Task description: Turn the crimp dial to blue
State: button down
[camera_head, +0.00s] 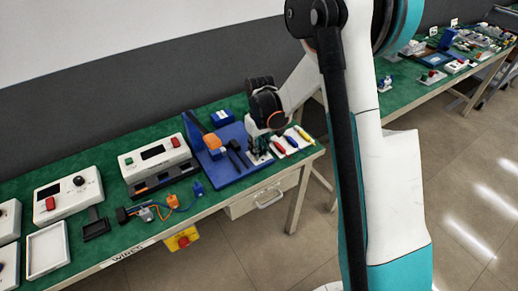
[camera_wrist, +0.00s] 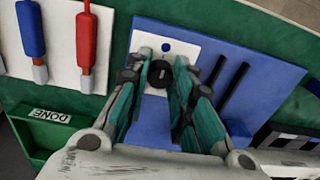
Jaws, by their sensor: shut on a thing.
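The crimp dial (camera_wrist: 160,74) is a round black knob on a white plate (camera_wrist: 143,39) in the wrist view. A blue dot (camera_wrist: 166,47) is on the plate just beyond the knob. A small pale mark shows on the knob; its direction is too small to read. My gripper (camera_wrist: 164,58) is shut on the dial, with one teal-and-grey finger on each side. In the head view my gripper (camera_head: 261,147) points down at the right end of the blue board (camera_head: 228,182); it hides the dial there.
The blue board has two dark slots beside the plate. Screwdrivers with red (camera_wrist: 86,42) and blue (camera_wrist: 31,28) handles lie on a white holder to the left. A green tray labelled DONE (camera_wrist: 50,116) is nearby. An orange-and-black tool (camera_head: 212,141) stands on the board.

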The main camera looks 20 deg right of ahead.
dwell(0.3)
jog(key=c, duration=1.4)
grip_release()
jog(key=shift+o, duration=0.2)
notch_tip(320, 180, up, 12)
jog(key=shift+d, duration=0.1)
